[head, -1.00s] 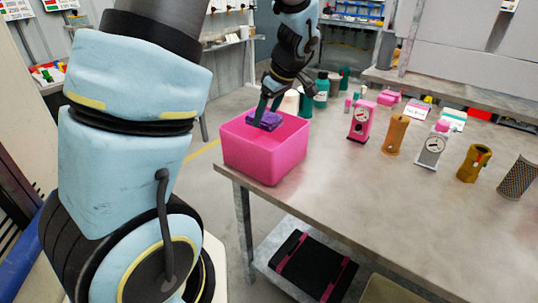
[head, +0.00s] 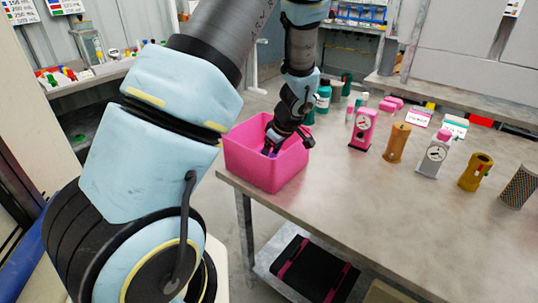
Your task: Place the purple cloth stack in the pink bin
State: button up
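The pink bin (head: 268,178) stands at the near left corner of the table. My gripper (head: 271,148) points down inside the bin's opening. Only a small bit of the purple cloth stack (head: 266,152) shows, low in the bin under my gripper. My wrist and the bin's front wall hide most of the stack and the fingertips. I cannot tell whether the fingers still grip it or whether it touches the bin floor.
On the table (head: 330,195), right of the bin, stand a pink gauge unit (head: 363,130), an orange cylinder (head: 397,142), a white gauge unit (head: 434,155) and a brass part (head: 475,172). Teal bottles (head: 323,97) stand behind the bin. The table's front part is clear.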

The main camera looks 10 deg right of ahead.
jog(key=shift+f, duration=0.15)
jog(key=o, duration=1.2)
jog(key=shift+o, duration=0.2)
jog(key=b+v, duration=0.2)
jog(key=v, duration=1)
